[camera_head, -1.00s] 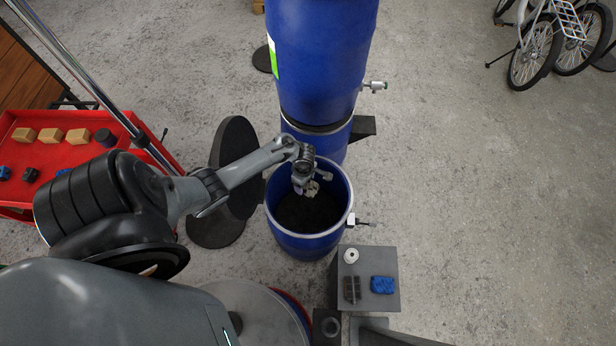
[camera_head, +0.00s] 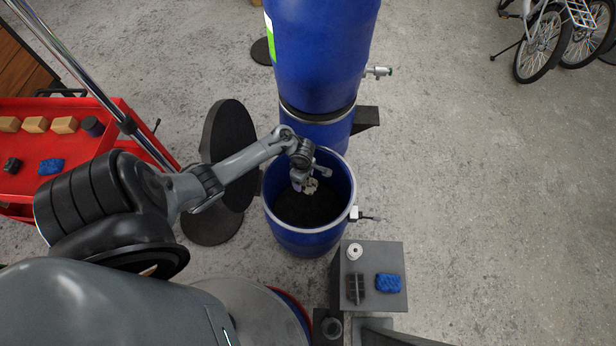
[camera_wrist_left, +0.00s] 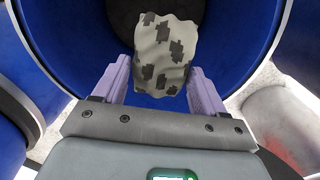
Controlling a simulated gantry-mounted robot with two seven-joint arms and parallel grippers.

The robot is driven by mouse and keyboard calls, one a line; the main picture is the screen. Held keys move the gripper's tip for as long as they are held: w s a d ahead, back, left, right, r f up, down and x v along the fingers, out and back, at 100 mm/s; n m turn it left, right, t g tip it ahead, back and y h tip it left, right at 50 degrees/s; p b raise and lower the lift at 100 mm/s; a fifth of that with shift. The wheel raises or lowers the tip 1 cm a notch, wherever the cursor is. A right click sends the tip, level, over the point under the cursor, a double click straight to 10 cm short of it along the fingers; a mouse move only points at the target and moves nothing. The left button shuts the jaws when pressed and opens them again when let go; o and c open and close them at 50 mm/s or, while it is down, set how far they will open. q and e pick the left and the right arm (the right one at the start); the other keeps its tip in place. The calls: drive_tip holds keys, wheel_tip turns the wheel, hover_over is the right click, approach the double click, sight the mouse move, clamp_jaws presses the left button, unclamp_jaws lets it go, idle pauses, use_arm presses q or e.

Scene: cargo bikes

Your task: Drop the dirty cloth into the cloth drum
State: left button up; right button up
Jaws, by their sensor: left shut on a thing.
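The dirty cloth (camera_wrist_left: 167,52) is pale with dark patches, and it also shows small in the head view (camera_head: 311,187). My left gripper (camera_wrist_left: 155,80) is shut on the cloth, which sits between its two purple fingers. In the head view my left gripper (camera_head: 305,184) reaches over the open mouth of a blue drum (camera_head: 310,238), with the cloth above its dark inside. I take this open drum to be the cloth drum. The wrist view shows the blue drum wall (camera_wrist_left: 80,45) around the cloth. My right gripper is not in view.
A tall blue drum (camera_head: 320,60) stands directly behind the open one. A grey stand (camera_head: 392,255) at front right holds a blue cloth (camera_head: 388,284), a grey brush-like block and a white ring. A red cart (camera_head: 80,165) is at left.

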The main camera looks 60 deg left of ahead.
use_arm(q)
drive_tip(key=o, duration=1.1)
wheel_tip(320, 180, up, 11)
drive_tip(key=p, duration=0.6)
drive_tip(key=shift+f, duration=0.15)
drive_tip(key=shift+s, duration=0.1)
